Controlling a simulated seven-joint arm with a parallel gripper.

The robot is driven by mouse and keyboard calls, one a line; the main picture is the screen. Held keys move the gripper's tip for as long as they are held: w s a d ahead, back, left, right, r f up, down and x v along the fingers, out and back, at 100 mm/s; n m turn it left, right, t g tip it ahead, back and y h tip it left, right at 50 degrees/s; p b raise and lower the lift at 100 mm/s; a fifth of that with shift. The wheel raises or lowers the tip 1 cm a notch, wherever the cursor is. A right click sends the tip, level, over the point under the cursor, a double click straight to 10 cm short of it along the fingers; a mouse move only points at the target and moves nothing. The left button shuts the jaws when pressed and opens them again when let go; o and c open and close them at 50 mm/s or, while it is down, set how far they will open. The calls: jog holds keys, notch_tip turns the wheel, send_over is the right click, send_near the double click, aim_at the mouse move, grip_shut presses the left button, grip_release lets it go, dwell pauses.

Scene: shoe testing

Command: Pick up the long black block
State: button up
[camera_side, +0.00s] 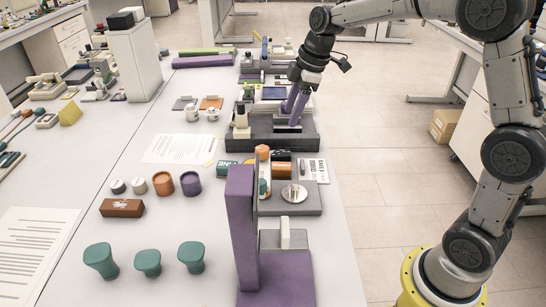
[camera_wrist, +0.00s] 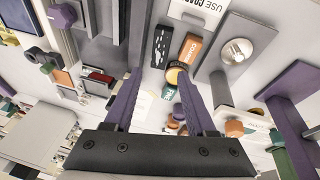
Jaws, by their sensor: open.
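The long black block (camera_wrist: 161,46) with white markings lies in the wrist view just beyond the fingertips. An orange block marked COARSE (camera_wrist: 188,49) lies to its right. In the side view, a dark strip behind the orange block (camera_side: 283,171) seems to be the black block (camera_side: 280,157), mostly hidden. My gripper (camera_side: 291,115) has two purple fingers pointing down over the dark grey device base, away from the block. In the wrist view my gripper (camera_wrist: 157,72) is open, with nothing between its fingertips.
A grey plate with a shiny disc (camera_side: 294,193) and a printed card (camera_side: 313,170) are near the blocks. A tall purple stand (camera_side: 241,225) rises in front. A dark grey device base (camera_side: 270,133) is under my gripper. Paper (camera_side: 180,149) lies on open table to the left.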

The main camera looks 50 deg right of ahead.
send_over(274, 153)
jog(key=s+d, duration=0.1)
jog(key=s, duration=0.1)
notch_tip(274, 153, down, 8)
jog(key=shift+d+f, duration=0.15)
jog(key=x, duration=0.4)
jog(key=shift+w+a+f, duration=0.15)
jog(key=shift+a, duration=0.25)
jog(key=shift+w+f, duration=0.15)
jog(key=shift+f, duration=0.3)
jog(key=shift+f, duration=0.25)
grip_shut()
